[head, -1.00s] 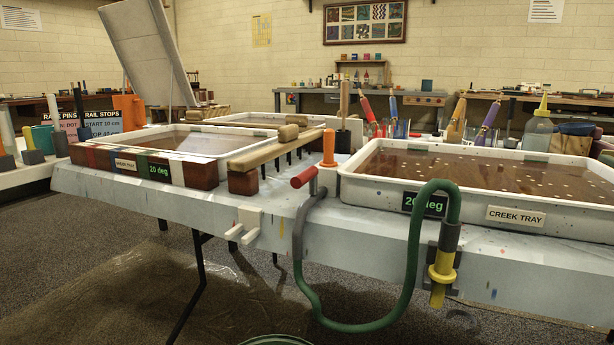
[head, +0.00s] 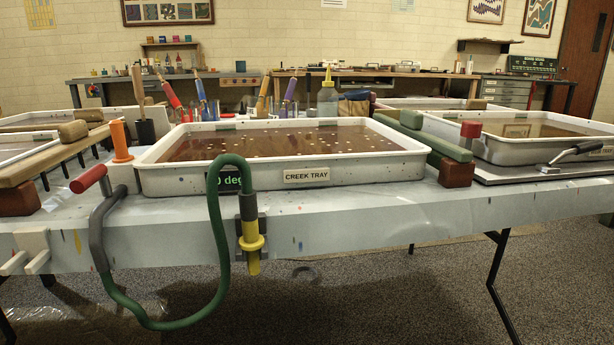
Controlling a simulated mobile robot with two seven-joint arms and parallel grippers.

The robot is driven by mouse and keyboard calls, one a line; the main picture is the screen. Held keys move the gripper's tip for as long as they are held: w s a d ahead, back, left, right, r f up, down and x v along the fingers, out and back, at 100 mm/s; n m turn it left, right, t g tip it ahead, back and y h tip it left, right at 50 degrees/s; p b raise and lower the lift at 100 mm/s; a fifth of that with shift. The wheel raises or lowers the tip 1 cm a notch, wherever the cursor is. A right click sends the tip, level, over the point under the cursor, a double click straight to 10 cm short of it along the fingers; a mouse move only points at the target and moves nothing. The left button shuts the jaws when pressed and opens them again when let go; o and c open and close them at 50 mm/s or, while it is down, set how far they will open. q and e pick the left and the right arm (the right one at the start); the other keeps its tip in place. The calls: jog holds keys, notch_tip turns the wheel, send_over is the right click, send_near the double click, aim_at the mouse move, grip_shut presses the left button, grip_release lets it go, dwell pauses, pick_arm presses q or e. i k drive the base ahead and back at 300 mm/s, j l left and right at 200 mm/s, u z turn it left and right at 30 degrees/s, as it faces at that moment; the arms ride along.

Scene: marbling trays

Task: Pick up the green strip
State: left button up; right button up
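A long green strip (head: 424,136) lies along the right side of the white creek tray (head: 300,174). It runs from the back toward the front of the table, and its near end rests on a dark red-brown block (head: 456,172). A shorter green piece (head: 411,119) sits on top of its far part. Neither of my grippers shows in the head view.
The creek tray holds brown liquid with pale spots. A green hose (head: 217,240) with a yellow nozzle (head: 251,243) hangs over the table's front edge. Another white tray (head: 520,148) stands right of the strip, with a black-handled tool (head: 577,151). Carpet in front is open.

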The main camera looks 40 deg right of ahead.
aim_at(409, 124)
jog(key=z, duration=1.45)
